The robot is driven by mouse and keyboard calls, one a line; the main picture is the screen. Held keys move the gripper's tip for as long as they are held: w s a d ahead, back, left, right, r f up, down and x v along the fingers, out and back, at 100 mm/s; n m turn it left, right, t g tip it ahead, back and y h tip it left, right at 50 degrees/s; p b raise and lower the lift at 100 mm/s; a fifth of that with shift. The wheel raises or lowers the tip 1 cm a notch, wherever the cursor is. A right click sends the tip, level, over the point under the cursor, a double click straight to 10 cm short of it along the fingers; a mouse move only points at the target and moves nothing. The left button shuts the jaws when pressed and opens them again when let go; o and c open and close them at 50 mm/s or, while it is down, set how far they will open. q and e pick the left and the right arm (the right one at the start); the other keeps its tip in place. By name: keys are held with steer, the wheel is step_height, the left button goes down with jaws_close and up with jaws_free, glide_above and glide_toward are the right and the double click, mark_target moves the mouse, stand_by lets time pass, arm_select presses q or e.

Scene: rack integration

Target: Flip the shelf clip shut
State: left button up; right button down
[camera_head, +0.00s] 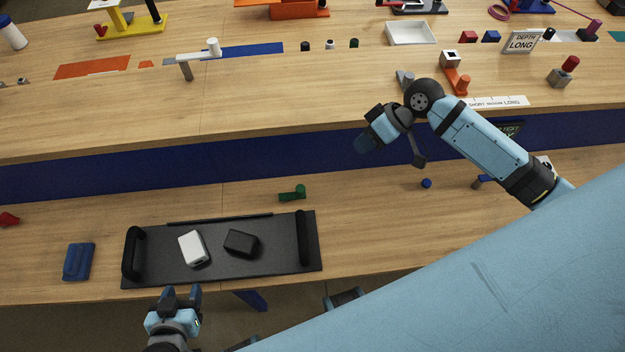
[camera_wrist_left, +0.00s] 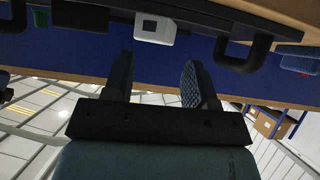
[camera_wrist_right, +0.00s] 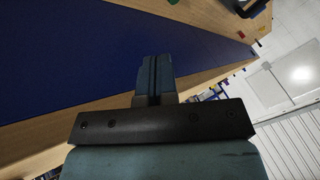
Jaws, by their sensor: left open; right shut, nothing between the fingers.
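I cannot tell for certain which part is the shelf clip. A small white-and-grey lever piece (camera_head: 200,53) stands on the upper bench at the left. An orange bracket with a grey block (camera_head: 456,76) stands at the right of the upper bench. My right gripper (camera_head: 366,143) is shut and empty, in front of the bench's blue front face; its closed fingers show in the right wrist view (camera_wrist_right: 154,76). My left gripper (camera_head: 182,292) is open and empty at the front edge of the black tray (camera_head: 215,270); its fingers show apart in the left wrist view (camera_wrist_left: 157,82).
The black tray has two handles and holds a white box (camera_head: 194,248) and a black box (camera_head: 241,243). A blue block (camera_head: 79,261) lies left of it, a green part (camera_head: 293,193) behind it. A white tray (camera_head: 410,33) stands at the back. The lower bench's middle right is mostly clear.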

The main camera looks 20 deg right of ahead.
glide_toward(292, 193)
steer(key=f, duration=0.2)
steer(key=w+f, duration=0.1)
steer(key=f, duration=0.1)
steer(key=shift+a+f, duration=0.1)
steer(key=shift+f, duration=0.2)
steer(key=shift+p, duration=0.3)
